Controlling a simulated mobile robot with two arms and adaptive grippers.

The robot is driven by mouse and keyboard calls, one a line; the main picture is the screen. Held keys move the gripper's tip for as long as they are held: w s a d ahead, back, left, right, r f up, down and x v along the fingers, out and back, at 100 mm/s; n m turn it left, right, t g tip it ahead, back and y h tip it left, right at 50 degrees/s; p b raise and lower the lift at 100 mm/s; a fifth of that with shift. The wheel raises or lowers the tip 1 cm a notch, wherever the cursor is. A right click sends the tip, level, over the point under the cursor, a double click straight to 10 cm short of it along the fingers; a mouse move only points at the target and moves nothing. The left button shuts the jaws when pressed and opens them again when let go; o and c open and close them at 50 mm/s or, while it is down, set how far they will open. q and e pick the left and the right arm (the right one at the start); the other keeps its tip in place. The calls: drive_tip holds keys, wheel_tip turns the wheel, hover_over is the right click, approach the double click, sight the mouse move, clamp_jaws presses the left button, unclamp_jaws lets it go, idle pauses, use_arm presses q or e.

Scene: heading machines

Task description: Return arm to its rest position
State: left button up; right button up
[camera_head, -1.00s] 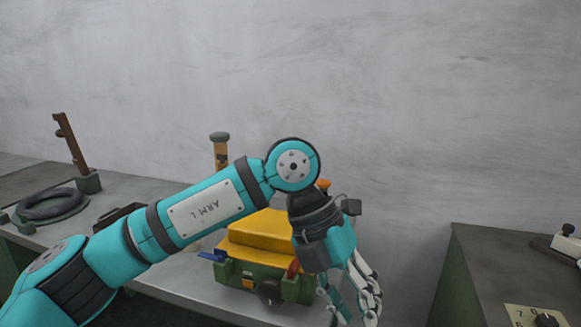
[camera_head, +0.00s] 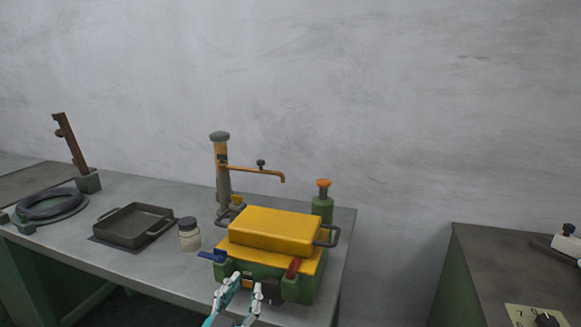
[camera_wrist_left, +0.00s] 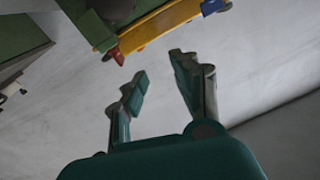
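My left gripper (camera_head: 240,290) shows at the bottom of the head view, low in front of the green and yellow machine (camera_head: 272,258). In the left wrist view its two fingers (camera_wrist_left: 160,72) stand apart with nothing between them. The machine's yellow and green edge (camera_wrist_left: 160,25) shows beyond the fingertips there. The rest of my left arm is below the head view. My right gripper is not in view.
The grey table (camera_head: 185,275) holds a dark tray (camera_head: 135,227), a jar (camera_head: 189,236), an orange-armed stand (camera_head: 222,175), a green bottle with an orange cap (camera_head: 323,205) and a black coil (camera_head: 50,204). A second bench (camera_head: 500,265) stands at right, across a gap.

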use_arm(q)
drive_tip(key=s+a+f+n+g+y, duration=0.1)
drive_tip(key=s+a+f+g+y, duration=0.1)
drive_tip(key=s+a+f+g, duration=0.45)
drive_tip(key=s+a+f+n+g+y, duration=0.1)
drive_tip(key=s+f, duration=0.2)
drive_tip(key=f, duration=0.7)
drive_tip(key=s+a+f+g, duration=0.2)
drive_tip(key=s+f+g, duration=0.25)
drive_tip(key=s, duration=0.45)
drive_tip(key=s+a+f+g, duration=0.3)
drive_tip(key=s+f, duration=0.2)
drive_tip(key=s, duration=0.5)
wheel_tip(320, 180, down, 24)
drive_tip(key=f+g+p, duration=0.1)
drive_tip(key=p, duration=0.1)
drive_tip(key=s+a+f+g+y+p, duration=0.1)
drive_tip(key=s+a+f, duration=0.1)
drive_tip(key=s+f, duration=1.2)
drive_tip(key=s, duration=0.3)
drive_tip(key=shift+s+a+f, duration=0.15)
drive_tip(key=shift+f, duration=0.05)
